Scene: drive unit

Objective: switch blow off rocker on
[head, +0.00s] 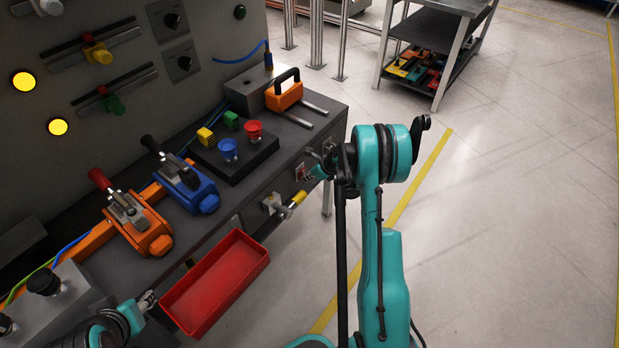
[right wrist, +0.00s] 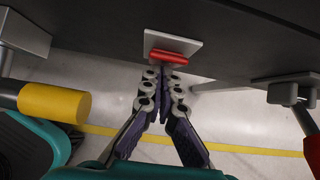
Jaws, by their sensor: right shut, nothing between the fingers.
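The blow off rocker (right wrist: 167,56) is a red rocker on a pale plate (right wrist: 178,43) on the bench's front face. It also shows small in the head view (head: 300,171). My right gripper (right wrist: 163,76) is shut and empty, with its fingertips right at the rocker's near edge. I cannot tell whether they touch it or which way the rocker is tipped. In the head view my right gripper (head: 318,172) is in front of the bench face, partly hidden by its own arm. My left gripper (head: 147,300) is at the lower left, beside the red bin; its jaw opening is unclear.
A yellow-ended handle (head: 294,203) sticks out from the bench front; its yellow end (right wrist: 55,103) is left of my right gripper. A red-ended lever (right wrist: 308,125) is at the right. A red bin (head: 216,282) hangs at the front. Floor to the right is clear.

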